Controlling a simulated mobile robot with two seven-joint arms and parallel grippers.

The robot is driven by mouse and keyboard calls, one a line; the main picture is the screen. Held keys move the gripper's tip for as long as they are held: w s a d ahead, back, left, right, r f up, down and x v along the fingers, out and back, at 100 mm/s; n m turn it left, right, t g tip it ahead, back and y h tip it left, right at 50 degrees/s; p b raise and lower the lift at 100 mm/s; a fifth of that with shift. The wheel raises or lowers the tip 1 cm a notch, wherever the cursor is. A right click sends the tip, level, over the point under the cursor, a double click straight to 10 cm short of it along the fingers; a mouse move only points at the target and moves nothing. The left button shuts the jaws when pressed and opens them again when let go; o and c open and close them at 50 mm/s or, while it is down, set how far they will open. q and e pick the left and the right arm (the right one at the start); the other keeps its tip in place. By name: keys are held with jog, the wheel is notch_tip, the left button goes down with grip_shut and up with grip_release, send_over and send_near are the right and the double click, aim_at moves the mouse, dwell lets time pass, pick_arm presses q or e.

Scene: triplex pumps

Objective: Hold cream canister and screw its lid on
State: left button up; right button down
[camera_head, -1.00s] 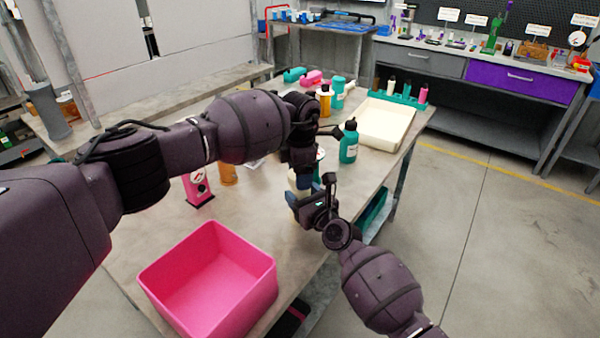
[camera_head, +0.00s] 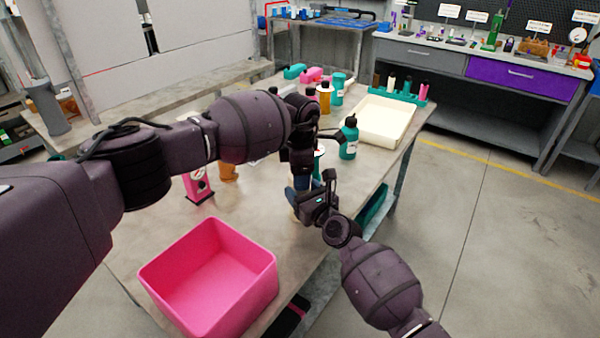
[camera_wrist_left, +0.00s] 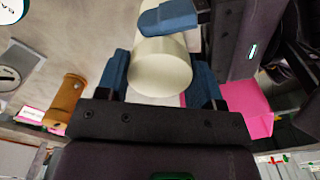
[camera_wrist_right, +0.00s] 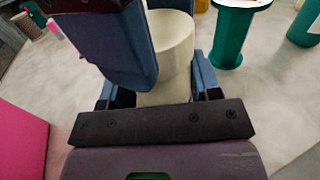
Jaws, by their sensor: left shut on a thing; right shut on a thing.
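My left gripper (camera_head: 299,184) reaches down over the front part of the table. In the left wrist view its blue fingers are shut on a smooth cream cylinder (camera_wrist_left: 162,76). My right gripper (camera_head: 312,206) meets it from the front right, and one of its blue fingers seems to show at the top of the left wrist view. In the right wrist view its fingers are shut around a cream round piece (camera_wrist_right: 172,40), partly covered by a large blue finger. Which cream piece is canister and which is lid, and the joint between them, I cannot make out.
A pink bin (camera_head: 210,280) stands at the front left of the table. A pink device (camera_head: 197,184) and an orange piece (camera_head: 229,170) are behind it. A teal bottle (camera_head: 348,142) stands right of the grippers, with a cream tray (camera_head: 385,122) further back.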

pick_arm(q)
jog(key=m, duration=1.8)
jog(key=shift+m, duration=0.3)
jog(key=m, duration=0.6)
jog(key=shift+m, duration=0.4)
jog(key=o, duration=0.9)
jog(key=shift+s, duration=0.1)
